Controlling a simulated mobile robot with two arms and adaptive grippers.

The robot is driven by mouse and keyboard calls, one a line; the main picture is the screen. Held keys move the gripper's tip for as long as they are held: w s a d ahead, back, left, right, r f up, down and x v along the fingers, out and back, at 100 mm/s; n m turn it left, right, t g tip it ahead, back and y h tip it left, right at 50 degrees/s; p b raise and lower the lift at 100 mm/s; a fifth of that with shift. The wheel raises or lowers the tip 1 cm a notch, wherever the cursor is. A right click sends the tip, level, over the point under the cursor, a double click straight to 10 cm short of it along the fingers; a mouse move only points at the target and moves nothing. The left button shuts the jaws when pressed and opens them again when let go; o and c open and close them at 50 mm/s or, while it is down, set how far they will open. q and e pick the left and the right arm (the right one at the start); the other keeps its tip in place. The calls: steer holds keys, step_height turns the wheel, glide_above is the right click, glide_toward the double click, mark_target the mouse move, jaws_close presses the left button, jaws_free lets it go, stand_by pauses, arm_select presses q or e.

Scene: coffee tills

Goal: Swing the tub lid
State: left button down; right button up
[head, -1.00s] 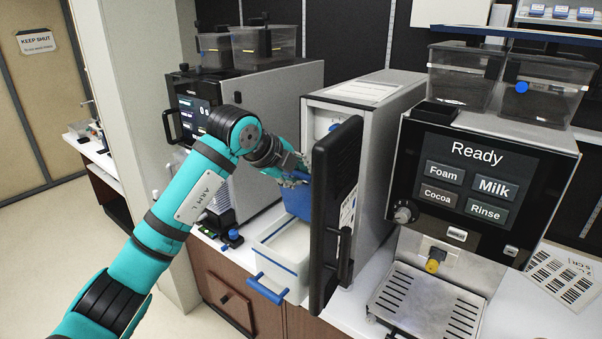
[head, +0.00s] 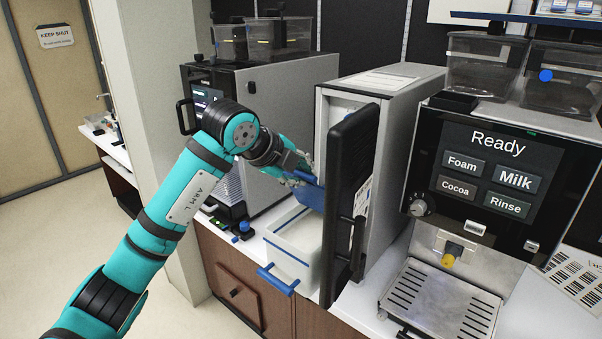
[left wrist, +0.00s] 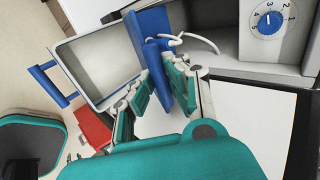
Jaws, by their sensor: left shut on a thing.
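The white tub (head: 296,255) with a blue front handle (head: 277,281) sticks out of the grey cabinet, its open top showing. The blue lid (head: 311,193) stands tilted up at the tub's back end. My left gripper (head: 297,172) is shut on the lid's upper part. In the left wrist view, the gripper's fingers (left wrist: 162,78) close around the edge of the blue lid (left wrist: 152,42). The tub (left wrist: 100,62) lies to the left there, and its inside looks empty. The fingertips are partly hidden in the head view. My right gripper is not in view.
The cabinet's open black door (head: 350,195) stands just right of the tub and lid. A numbered blue dial (left wrist: 268,22) and a white loop (left wrist: 190,42) are close by. Coffee machines stand on both sides. Open floor (head: 60,230) lies at left.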

arm_select(q)
steer(key=s+a+f+b, duration=0.1)
steer(key=s+f+b, duration=0.1)
steer(key=b, duration=0.1)
steer(key=shift+s+a+f, duration=0.15)
steer(key=shift+s+a, duration=0.05)
steer(key=shift+a, duration=0.2)
steer(key=f+b, duration=0.1)
steer(key=s+a+f+b, duration=0.1)
steer(key=shift+s+f+b, duration=0.2)
steer(key=shift+f+b, duration=0.1)
steer(key=shift+b, duration=0.05)
steer(key=shift+s+a+f, duration=0.1)
steer(key=shift+s+a, duration=0.1)
steer(key=shift+s, duration=0.05)
steer(key=shift+f+b, duration=0.15)
steer(key=shift+b, duration=0.15)
